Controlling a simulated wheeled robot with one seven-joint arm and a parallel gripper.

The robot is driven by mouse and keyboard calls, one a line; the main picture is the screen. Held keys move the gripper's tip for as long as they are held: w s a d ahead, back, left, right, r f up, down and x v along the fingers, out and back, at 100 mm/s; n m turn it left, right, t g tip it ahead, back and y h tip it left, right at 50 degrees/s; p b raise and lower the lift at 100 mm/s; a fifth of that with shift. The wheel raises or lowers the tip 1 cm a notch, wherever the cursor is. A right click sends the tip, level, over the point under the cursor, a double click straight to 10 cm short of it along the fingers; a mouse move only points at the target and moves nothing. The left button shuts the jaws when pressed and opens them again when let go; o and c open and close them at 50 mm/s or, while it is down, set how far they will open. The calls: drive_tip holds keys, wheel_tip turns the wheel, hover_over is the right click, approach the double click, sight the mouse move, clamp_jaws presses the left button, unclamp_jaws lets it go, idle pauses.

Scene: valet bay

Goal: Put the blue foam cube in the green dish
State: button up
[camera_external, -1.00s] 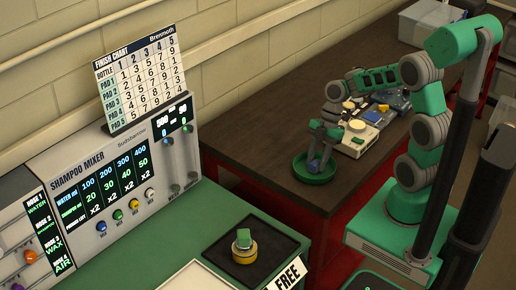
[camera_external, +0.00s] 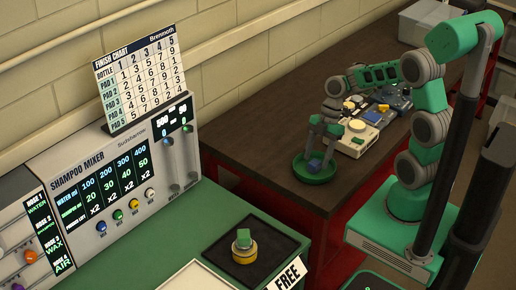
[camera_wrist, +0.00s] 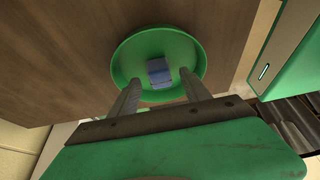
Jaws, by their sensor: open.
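The blue foam cube (camera_wrist: 159,73) lies inside the green dish (camera_wrist: 122,62) in the wrist view. In the external view the blue cube (camera_external: 314,165) also shows in the green dish (camera_external: 316,179), which stands on the dark brown bench. My gripper (camera_wrist: 158,82) is open above the dish, with one finger on either side of the cube in the picture. Visible gaps separate both fingers from the cube. In the external view my gripper (camera_external: 321,150) points down over the dish.
Behind the dish on the bench (camera_external: 250,120) are a cream-coloured device (camera_external: 357,139) and dark items (camera_external: 392,100). A shampoo mixer (camera_external: 110,185) stands at the left on a green counter. Bare bench top lies left of the dish.

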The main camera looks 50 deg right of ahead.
sight(317, 161)
wheel_tip(317, 161, up, 6)
drive_tip(key=p, duration=0.3)
drive_tip(key=shift+f, duration=0.3)
